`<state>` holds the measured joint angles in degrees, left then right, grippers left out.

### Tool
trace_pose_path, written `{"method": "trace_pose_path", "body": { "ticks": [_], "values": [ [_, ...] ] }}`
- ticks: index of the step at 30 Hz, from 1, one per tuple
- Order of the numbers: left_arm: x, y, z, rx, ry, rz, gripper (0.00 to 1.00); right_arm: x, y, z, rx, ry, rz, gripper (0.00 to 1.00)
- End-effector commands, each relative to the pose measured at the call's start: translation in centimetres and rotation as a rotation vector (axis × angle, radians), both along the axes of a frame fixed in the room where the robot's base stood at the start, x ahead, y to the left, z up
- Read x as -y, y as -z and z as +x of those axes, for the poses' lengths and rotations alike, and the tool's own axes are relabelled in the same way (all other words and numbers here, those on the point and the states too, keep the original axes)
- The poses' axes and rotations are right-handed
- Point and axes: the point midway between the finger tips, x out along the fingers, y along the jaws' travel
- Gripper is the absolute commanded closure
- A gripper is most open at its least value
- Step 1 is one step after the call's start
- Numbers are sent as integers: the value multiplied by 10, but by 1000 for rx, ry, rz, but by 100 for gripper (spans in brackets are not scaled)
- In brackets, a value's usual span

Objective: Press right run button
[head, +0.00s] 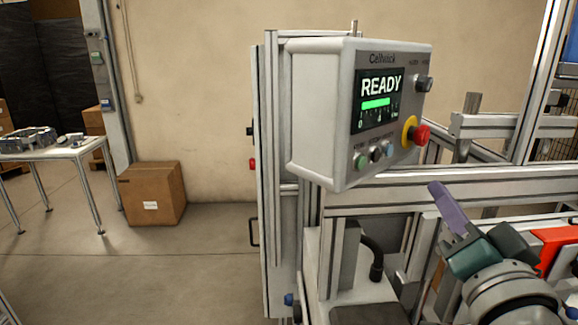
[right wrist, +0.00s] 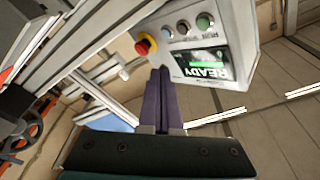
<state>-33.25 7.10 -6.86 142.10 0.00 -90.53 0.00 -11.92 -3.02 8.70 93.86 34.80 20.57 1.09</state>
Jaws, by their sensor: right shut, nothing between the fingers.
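A light grey control box (head: 325,105) hangs on an aluminium frame, its screen (head: 380,98) lit with "READY" and a green bar. Below the screen are a green button (head: 361,160), a black button (head: 376,155) and a bluish button (head: 388,149). The green button also shows in the right wrist view (right wrist: 204,21). My right gripper (head: 436,190) has purple fingers, closed together and empty. It is below and to the right of the box in the head view, apart from the buttons. Its fingers (right wrist: 160,75) point toward the box in the wrist view. My left gripper is not in view.
A red emergency stop (head: 421,134) on a yellow collar sits right of the buttons, with a black knob (head: 424,83) above it. Aluminium rails (head: 470,185) run right of the box.

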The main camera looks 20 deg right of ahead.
Motion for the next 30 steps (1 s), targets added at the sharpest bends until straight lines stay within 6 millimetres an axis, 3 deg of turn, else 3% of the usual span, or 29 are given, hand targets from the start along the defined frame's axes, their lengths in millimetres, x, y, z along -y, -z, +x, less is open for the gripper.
{"method": "trace_pose_path", "body": {
  "ticks": [11, 24, 30],
  "values": [
    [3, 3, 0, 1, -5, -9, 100, -4, 0, 8, 1, -2, 0, 100],
    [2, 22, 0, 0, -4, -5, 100, -28, 1, 61, 0, -4, 0, 100],
    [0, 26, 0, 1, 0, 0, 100, -35, 1, 76, -1, -2, -2, 100]
  ]
}}
